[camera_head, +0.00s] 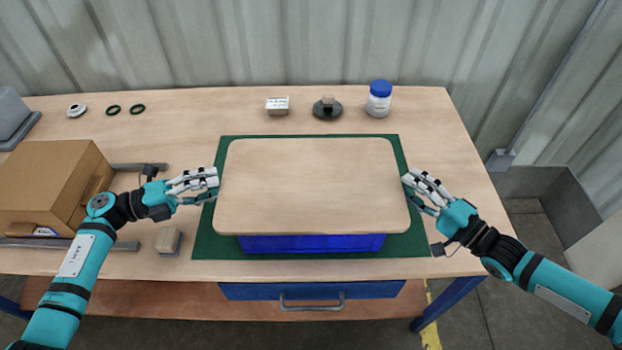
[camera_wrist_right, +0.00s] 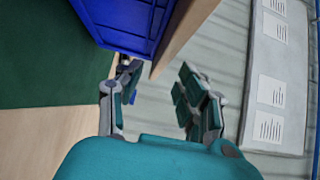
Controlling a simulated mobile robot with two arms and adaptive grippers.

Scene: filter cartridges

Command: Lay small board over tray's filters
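The small board (camera_head: 312,185) is a light wooden panel with rounded corners. It lies flat over the blue tray (camera_head: 312,244), hiding the inside of the tray and any filters. The tray's side also shows in the right wrist view (camera_wrist_right: 125,22), with the board's edge (camera_wrist_right: 183,36) beside it. My left gripper (camera_head: 214,187) is at the board's left edge, fingers spread and nothing visibly held. My right gripper (camera_head: 408,187) is at the board's right edge. In the right wrist view its fingers (camera_wrist_right: 160,82) are apart, with the board's edge just beyond their tips.
A green mat (camera_head: 228,246) lies under the tray. A cardboard box (camera_head: 50,180) and a small block (camera_head: 168,240) are at the left. A white box (camera_head: 277,105), a dark round part (camera_head: 327,110) and a blue-capped jar (camera_head: 379,99) stand behind the board. Rings (camera_head: 137,109) lie back left.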

